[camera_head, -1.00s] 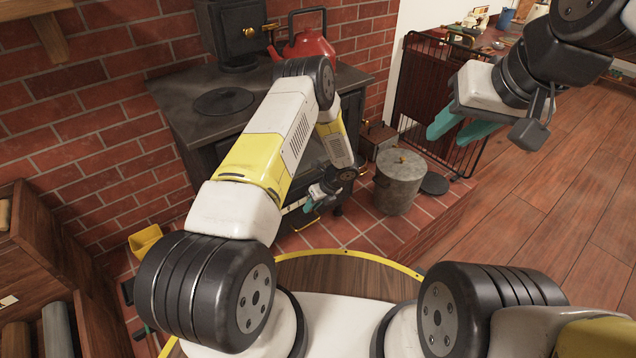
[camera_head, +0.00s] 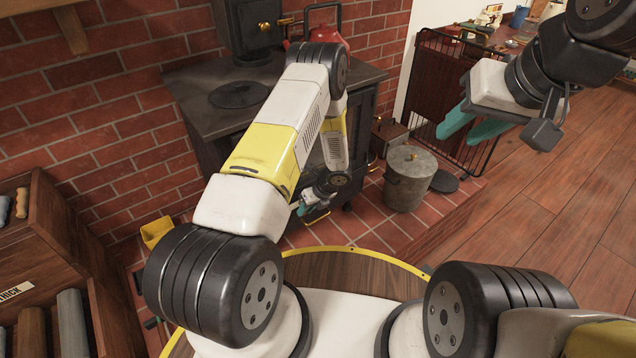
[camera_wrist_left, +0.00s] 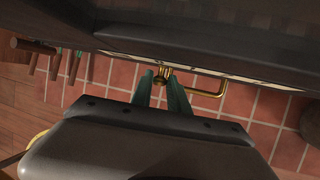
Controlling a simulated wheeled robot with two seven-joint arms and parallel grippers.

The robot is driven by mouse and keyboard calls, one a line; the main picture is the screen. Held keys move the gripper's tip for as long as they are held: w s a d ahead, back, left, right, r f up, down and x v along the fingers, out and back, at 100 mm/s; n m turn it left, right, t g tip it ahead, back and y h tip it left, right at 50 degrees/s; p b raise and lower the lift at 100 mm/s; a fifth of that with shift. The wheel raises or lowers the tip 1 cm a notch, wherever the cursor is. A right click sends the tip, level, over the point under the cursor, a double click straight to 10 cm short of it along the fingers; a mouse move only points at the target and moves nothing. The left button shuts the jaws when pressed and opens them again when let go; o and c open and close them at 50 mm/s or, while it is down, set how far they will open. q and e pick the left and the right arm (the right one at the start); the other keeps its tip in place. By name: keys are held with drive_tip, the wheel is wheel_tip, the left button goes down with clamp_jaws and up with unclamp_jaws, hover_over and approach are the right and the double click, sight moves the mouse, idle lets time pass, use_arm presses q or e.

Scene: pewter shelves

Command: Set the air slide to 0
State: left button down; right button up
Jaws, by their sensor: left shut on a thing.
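The black stove (camera_head: 195,85) stands against the brick wall, and my left arm hides much of its front. My left gripper (camera_head: 302,208) is low at the stove's front, with teal fingers. In the left wrist view, its fingers (camera_wrist_left: 162,88) are shut on a small brass knob (camera_wrist_left: 163,73) under the stove's dark edge. I take this knob to be the air slide; its setting marks cannot be read. A bent brass rail (camera_wrist_left: 208,93) is just right of the knob. My right gripper (camera_head: 474,124) is raised at the right, empty, its teal fingers apart.
A lidded metal bucket (camera_head: 408,180) stands on the tiled hearth right of the stove. A black fireguard (camera_head: 440,90) stands behind it. A red kettle (camera_head: 330,30) is on the stove. A wooden shelf unit (camera_head: 60,240) is at the left. The wooden floor at right is clear.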

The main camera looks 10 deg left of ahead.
use_arm(q)
drive_tip(key=c, duration=1.3)
unclamp_jaws()
drive_tip(key=shift+s+a, duration=0.15)
drive_tip(key=shift+s, duration=0.05)
drive_tip(key=shift+o, duration=0.2)
drive_tip(key=shift+d+r, duration=0.2)
drive_tip(key=shift+r, duration=0.05)
drive_tip(key=v, duration=0.7)
